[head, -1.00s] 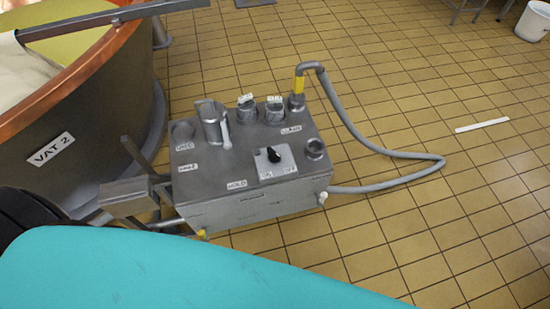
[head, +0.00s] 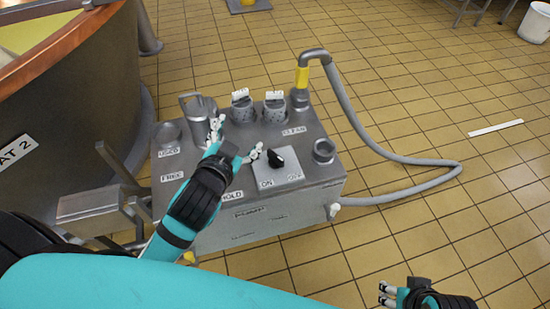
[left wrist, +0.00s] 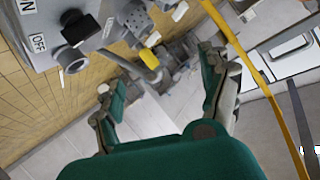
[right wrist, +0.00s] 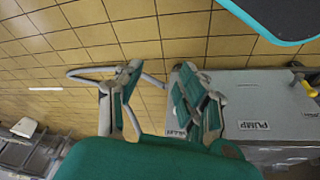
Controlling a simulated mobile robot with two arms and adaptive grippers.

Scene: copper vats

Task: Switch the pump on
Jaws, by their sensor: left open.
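The pump switch is a black knob (head: 276,157) on a pale plate (head: 281,173) marked ON at left and OFF at right, on top of the grey metal pump box (head: 290,205). My left gripper (head: 237,140) is open and empty above the box top, just left of the knob; contact cannot be told. The knob also shows in the left wrist view (left wrist: 78,27), outside the fingers (left wrist: 155,70). My right gripper (head: 386,294) is at the lower right of the head view, away from the box. Its fingers (right wrist: 153,90) stand apart and empty.
A jug (head: 197,110), two labelled cups (head: 242,108) and a grey hose (head: 345,100) with a yellow collar stand on the box's back part. A grey socket (head: 324,151) is right of the switch. A copper-rimmed vat (head: 85,95) stands at left. Open tiled floor lies right.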

